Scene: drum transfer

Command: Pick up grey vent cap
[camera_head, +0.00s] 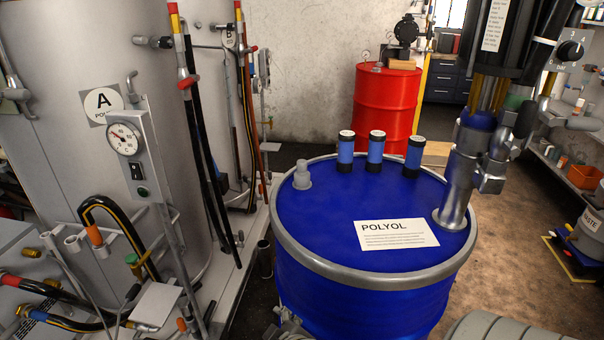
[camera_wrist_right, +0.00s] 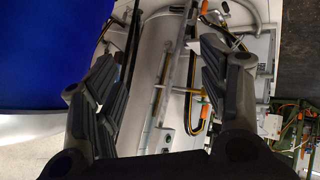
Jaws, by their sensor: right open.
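The grey vent cap (camera_head: 302,176) is a small stepped cylinder. It stands upright on the left side of the lid of the blue POLYOL drum (camera_head: 330,215) in the head view. My right gripper (camera_wrist_right: 160,80) shows in the right wrist view with its fingers wide apart and nothing between them. The blue drum also shows there (camera_wrist_right: 50,50), beyond the left finger. The vent cap does not show in the wrist view. My left gripper is not in view.
Three blue cylinders with dark ends (camera_head: 375,152) stand along the lid's far edge. A metal pump tube (camera_head: 462,175) rises from the lid's right side. A grey tank (camera_head: 60,60) with a gauge and hoses stands left. A red drum (camera_head: 386,105) stands behind.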

